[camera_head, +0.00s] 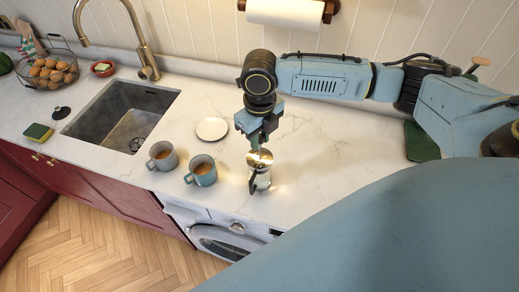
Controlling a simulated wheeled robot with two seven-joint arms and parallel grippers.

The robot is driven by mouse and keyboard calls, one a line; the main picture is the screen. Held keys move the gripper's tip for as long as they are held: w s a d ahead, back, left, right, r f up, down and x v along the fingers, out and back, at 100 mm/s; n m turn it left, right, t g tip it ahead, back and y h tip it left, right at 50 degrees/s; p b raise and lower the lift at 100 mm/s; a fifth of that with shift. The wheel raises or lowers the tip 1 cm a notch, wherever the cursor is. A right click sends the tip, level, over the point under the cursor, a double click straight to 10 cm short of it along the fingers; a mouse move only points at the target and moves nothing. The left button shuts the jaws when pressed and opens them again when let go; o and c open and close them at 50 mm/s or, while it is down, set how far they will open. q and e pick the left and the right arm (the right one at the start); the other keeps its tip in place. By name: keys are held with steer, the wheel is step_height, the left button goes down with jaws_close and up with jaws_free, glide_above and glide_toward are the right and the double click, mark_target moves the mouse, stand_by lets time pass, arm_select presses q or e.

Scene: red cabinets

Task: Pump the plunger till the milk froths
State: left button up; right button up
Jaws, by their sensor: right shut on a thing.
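A glass milk frother (260,180) with a shiny metal lid (260,158) and a dark handle stands upright on the white marble counter. My right gripper (257,143) points down right above the lid and is shut on the plunger's top, which the fingers mostly hide. How far the plunger is pushed in and the state of the milk are too small to tell. My left gripper is not in view.
Two mugs with brown drink, a grey one (162,156) and a blue one (201,170), stand left of the frother near the counter's front edge. A white saucer (212,129) lies behind them. A sink (112,108) is further left.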

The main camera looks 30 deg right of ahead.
mark_target(260, 148)
steer(key=shift+r, duration=0.45)
steer(key=shift+f, duration=0.1)
steer(key=shift+f+b, duration=1)
steer(key=shift+f, duration=1.5)
steer(key=o, duration=1)
steer(key=shift+c, duration=0.2)
steer(key=shift+r, duration=0.1)
